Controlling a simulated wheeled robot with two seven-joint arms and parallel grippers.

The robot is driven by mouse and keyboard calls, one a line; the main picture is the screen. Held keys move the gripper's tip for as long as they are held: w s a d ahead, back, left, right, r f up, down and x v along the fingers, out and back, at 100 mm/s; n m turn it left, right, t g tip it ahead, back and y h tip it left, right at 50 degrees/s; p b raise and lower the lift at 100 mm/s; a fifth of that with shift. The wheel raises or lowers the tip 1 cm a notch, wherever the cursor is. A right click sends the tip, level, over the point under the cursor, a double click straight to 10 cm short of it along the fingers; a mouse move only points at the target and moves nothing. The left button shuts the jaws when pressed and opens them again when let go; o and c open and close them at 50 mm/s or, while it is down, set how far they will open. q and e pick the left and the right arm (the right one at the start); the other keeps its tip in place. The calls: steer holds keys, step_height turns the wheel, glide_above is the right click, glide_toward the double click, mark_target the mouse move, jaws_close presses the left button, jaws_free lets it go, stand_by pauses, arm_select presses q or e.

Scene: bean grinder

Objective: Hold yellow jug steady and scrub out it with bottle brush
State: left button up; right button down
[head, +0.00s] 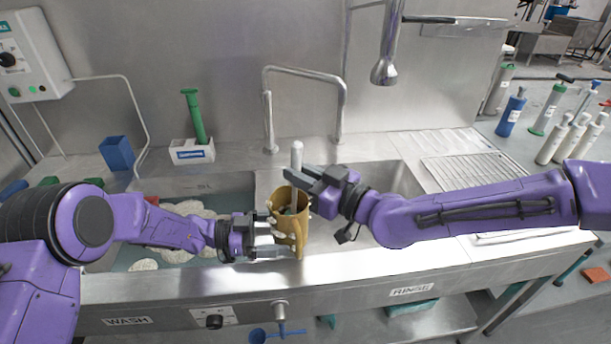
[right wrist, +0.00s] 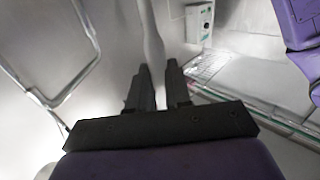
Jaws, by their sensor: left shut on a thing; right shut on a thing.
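The yellow jug (head: 284,222) stands upright over the front edge of the sink, near the divider between the basins. My left gripper (head: 287,239) is shut on the jug from the left, its fingers across the lower body. The bottle brush (head: 297,153) is upright, its pale grey handle above the jug's mouth and its lower part down inside the jug. My right gripper (head: 299,177) is shut on the brush just above the rim. In the right wrist view, the handle (right wrist: 152,40) rises from between the fingers (right wrist: 158,88). The bristles are mostly hidden.
The wash basin on the left holds water and several pale dishes (head: 185,230). The rinse basin on the right looks empty. A bent faucet pipe (head: 305,72) stands behind the jug, and a spray head (head: 384,72) hangs above. Several bottles (head: 550,110) stand at right.

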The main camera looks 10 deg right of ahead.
steer(key=shift+s+d, duration=0.15)
steer(key=shift+s, duration=0.45)
steer(key=shift+s+d, duration=0.15)
steer(key=shift+s, duration=0.45)
steer(key=shift+w+d, duration=0.2)
steer(key=shift+w, duration=0.25)
steer(key=shift+s+a, duration=0.4)
steer(key=shift+a, duration=0.25)
steer(key=shift+s+a, duration=0.4)
steer(key=shift+a, duration=0.2)
step_height(320, 180, up, 16)
steer(key=w, duration=0.1)
steer(key=shift+w+d, duration=0.3)
steer(key=shift+d, duration=0.1)
stand_by(1.7)
